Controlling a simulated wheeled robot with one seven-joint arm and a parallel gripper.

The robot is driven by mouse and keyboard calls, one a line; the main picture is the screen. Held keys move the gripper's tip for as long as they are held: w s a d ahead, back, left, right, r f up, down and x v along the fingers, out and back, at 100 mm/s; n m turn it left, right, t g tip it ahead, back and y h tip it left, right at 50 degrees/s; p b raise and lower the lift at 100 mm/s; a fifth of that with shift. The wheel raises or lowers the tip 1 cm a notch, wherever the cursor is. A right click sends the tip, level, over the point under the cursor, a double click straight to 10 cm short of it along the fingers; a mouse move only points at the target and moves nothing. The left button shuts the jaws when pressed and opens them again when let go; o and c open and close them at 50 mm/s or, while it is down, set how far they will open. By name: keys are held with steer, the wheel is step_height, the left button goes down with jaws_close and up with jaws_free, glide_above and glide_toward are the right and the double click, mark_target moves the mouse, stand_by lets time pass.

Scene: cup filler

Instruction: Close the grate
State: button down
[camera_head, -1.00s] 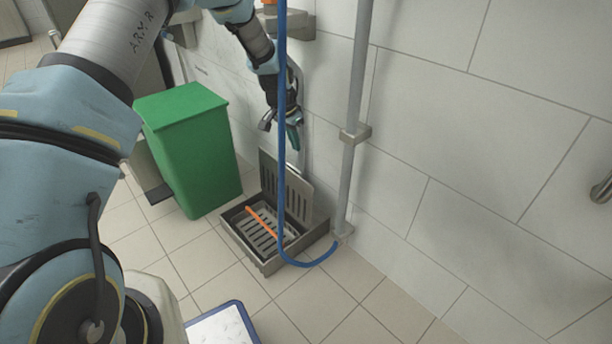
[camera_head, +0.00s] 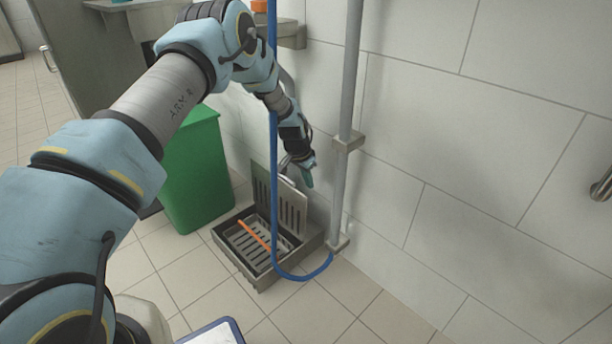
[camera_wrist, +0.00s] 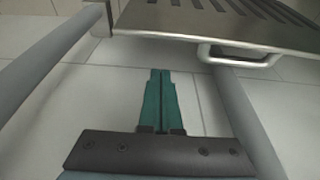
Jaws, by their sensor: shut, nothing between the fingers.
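The grate (camera_head: 279,204) is a slotted metal panel standing upright at the wall side of a square metal floor drain box (camera_head: 258,283). It is open. In the wrist view the grate (camera_wrist: 225,22) fills the top edge, with a small metal handle (camera_wrist: 238,58) on its edge. My gripper (camera_head: 308,181) is behind the raised grate, between it and the wall, near its upper right edge. In the wrist view its teal fingers (camera_wrist: 161,75) are shut and empty, pointing toward the grate. They appear apart from the grate and left of the handle.
A blue hose (camera_head: 273,130) hangs in front of the grate and curls on the floor. A vertical pipe (camera_head: 346,110) stands right of my gripper. A green bin (camera_head: 195,175) stands left of the drain. An orange stick (camera_head: 254,236) lies in the drain box.

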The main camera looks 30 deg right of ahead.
steer(key=a, duration=0.4)
steer(key=shift+s+r, duration=0.3)
steer(key=shift+s, duration=0.1)
